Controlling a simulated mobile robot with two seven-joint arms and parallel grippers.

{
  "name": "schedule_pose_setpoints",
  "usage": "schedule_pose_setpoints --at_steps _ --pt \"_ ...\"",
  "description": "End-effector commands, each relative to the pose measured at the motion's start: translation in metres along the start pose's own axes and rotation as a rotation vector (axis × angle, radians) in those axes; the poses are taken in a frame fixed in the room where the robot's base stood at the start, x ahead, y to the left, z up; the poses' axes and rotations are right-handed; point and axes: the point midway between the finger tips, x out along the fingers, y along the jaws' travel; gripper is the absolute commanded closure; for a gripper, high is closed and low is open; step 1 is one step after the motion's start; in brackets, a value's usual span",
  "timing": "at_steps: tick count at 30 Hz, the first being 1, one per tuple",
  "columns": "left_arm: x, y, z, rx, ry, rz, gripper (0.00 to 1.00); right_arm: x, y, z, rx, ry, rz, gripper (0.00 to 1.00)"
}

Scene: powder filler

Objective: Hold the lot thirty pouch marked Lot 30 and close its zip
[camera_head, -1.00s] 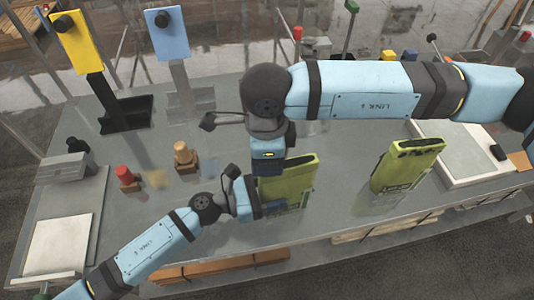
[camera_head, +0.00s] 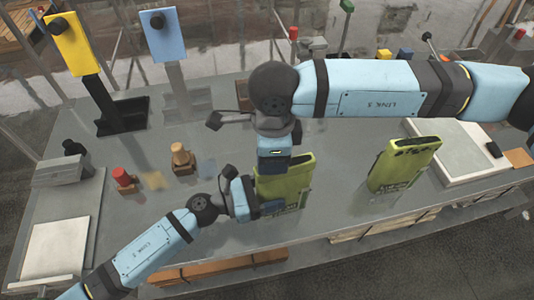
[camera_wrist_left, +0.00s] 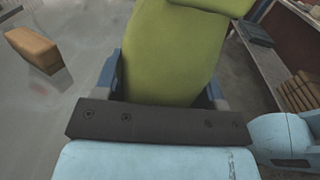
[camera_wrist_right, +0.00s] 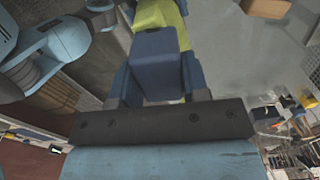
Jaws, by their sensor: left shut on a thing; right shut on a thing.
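A lime-green pouch (camera_head: 298,182) stands upright near the middle of the table's front side. Its lettering is too small and too covered to read. My left gripper (camera_head: 268,208) is shut on this pouch low on its side; the green face fills the space between the fingers in the left wrist view (camera_wrist_left: 172,55). My right gripper (camera_head: 274,162) is at the pouch's top edge, shut on a blue block (camera_wrist_right: 155,62), seen in the right wrist view. The gripper covers part of the pouch's top.
A second lime-green pouch (camera_head: 405,165) stands upright to the right. A red-topped peg (camera_head: 122,178) and a tan-topped peg (camera_head: 182,156) stand to the left. Yellow (camera_head: 73,42) and blue (camera_head: 168,36) panels stand at the back left. A white tray (camera_head: 470,165) lies at the right.

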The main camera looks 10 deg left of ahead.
Motion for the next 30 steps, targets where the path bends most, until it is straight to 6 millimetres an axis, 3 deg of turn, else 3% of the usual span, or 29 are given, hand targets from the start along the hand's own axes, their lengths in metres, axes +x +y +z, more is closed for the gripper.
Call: schedule_pose_setpoints --at_steps 30 --pt "0.000 0.000 0.001 0.000 -0.001 0.000 0.49 -0.001 -0.005 -0.024 0.001 0.000 0.000 0.82"
